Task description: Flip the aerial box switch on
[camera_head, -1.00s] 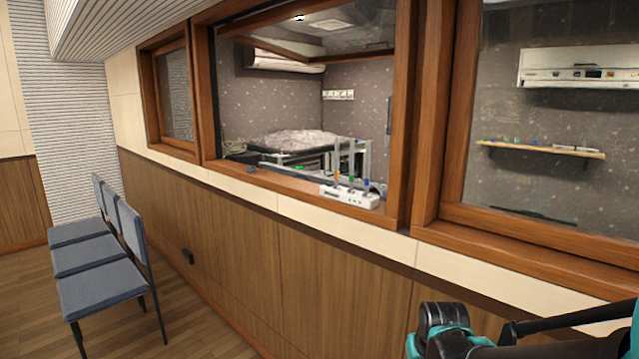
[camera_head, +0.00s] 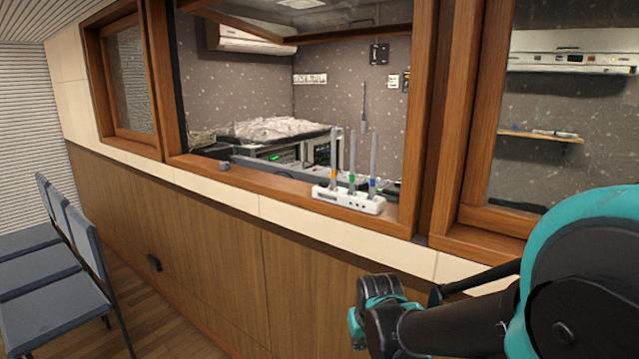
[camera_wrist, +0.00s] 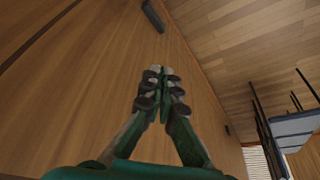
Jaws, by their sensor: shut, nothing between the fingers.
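The aerial box (camera_head: 347,198) is a white box with three upright grey aerials, banded orange, green and blue at their feet. It stands on the wooden window sill. Its front has small dark details, but I cannot make out the switch or its position. My gripper (camera_wrist: 155,75) shows in the wrist view, with its fingers together and empty, in front of the wood panelling. The aerial box is not in the wrist view. In the head view, part of my arm is at the lower right, below the sill and apart from the box.
The open window's brown frame (camera_head: 460,120) rises to the right of the box. A small dark object (camera_head: 223,166) sits on the sill to the left. Wooden floor is clear between.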

